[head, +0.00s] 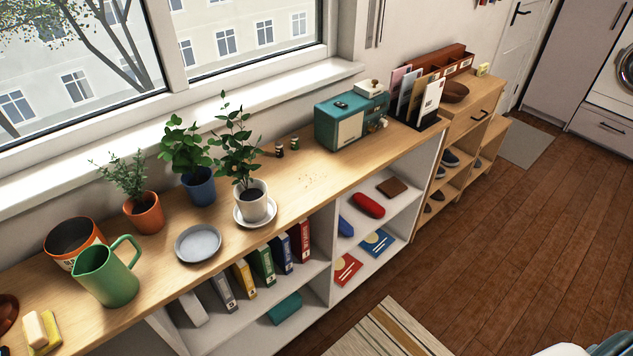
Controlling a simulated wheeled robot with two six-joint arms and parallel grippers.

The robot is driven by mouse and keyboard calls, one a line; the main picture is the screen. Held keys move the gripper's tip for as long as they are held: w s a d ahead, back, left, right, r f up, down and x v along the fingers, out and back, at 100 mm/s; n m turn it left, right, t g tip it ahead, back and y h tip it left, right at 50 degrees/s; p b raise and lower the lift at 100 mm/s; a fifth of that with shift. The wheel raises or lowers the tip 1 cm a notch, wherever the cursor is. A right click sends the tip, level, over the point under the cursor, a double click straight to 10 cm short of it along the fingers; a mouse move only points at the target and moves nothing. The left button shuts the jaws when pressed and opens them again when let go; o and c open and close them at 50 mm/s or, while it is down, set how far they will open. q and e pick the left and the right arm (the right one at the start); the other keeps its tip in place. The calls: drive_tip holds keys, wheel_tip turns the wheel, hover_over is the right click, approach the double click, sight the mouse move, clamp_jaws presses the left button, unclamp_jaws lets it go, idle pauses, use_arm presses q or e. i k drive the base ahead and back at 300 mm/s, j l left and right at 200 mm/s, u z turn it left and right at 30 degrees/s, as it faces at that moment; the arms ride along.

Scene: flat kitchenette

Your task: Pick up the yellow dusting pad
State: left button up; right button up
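A yellow pad-like piece (53,339) lies at the near left end of the wooden counter, at the lower left of the head view. A cream block (37,329) rests on or against it and hides part of it. I cannot tell whether the two are one object. Another small yellow item (483,69) sits on the far cabinet at the upper right, too small to make out.
A green pitcher (108,278), an orange-banded pot (72,240), a grey dish (198,243) and potted plants (143,211) crowd the near counter. A teal radio (340,122) stands farther along. Shelves (290,313) are below. The wooden floor (480,260) at right is mostly clear.

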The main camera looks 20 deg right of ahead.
sight(42, 334)
drive_tip(key=u, duration=1.45)
